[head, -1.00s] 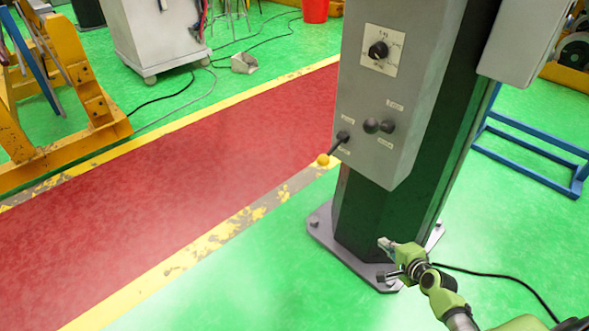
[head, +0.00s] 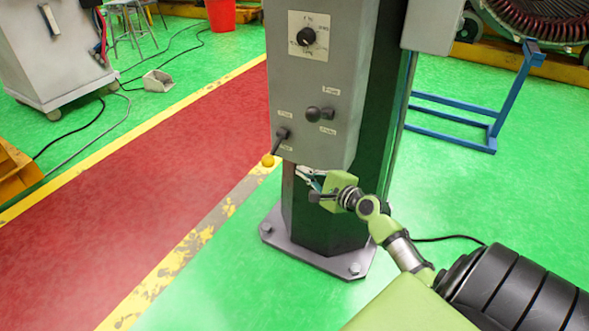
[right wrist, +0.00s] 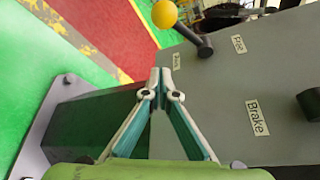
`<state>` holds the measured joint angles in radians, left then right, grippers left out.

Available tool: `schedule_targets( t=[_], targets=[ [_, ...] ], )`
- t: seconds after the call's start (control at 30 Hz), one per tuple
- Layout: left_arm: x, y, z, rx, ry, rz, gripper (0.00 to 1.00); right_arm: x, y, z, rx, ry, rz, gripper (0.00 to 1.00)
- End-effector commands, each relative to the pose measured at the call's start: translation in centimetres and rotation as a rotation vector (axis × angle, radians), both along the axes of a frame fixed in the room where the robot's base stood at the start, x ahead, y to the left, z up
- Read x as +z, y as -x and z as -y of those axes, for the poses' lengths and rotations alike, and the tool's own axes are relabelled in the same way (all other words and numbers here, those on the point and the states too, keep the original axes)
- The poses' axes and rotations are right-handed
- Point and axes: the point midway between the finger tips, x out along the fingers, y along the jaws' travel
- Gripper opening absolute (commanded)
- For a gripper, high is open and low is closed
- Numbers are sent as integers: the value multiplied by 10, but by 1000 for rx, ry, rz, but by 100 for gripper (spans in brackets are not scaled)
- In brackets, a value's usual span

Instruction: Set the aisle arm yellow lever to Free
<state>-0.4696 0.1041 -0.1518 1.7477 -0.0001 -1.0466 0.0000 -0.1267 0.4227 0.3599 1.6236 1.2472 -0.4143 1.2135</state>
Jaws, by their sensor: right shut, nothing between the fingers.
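The yellow lever has a yellow ball knob (head: 268,160) on a short dark rod and sits at the lower left of the grey control box (head: 345,85). It tilts down and to the left, between two small labels. In the right wrist view the yellow knob (right wrist: 164,14) is at the top, with its dark rod running to the grey panel. My right gripper (head: 306,174) is just below the box, right of and slightly lower than the knob. Its fingertips (right wrist: 161,72) are together, empty and apart from the lever. My left gripper is not in view.
A black lever (head: 318,114) and a rotary dial (head: 307,37) are higher on the box. A label reading Brake (right wrist: 257,117) shows close up. The column stands on a bolted base plate (head: 345,266). A blue frame (head: 495,125) is to the right. The red aisle (head: 130,190) is clear.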

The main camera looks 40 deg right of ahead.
Motion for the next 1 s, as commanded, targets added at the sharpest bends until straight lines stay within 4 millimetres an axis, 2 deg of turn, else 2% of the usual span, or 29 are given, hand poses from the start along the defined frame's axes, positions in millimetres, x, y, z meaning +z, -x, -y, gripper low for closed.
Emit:
schedule_targets(
  t=[0.3, 0.57, 1.0],
  targets=[
    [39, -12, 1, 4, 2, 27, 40, -13, -58, 1, -1, 0, 3, 0],
    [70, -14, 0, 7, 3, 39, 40, -18, -87, -1, 0, 1, 1, 0],
    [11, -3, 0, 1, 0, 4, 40, -2, -77, -26, 1, 1, 0, 0]
  ],
)
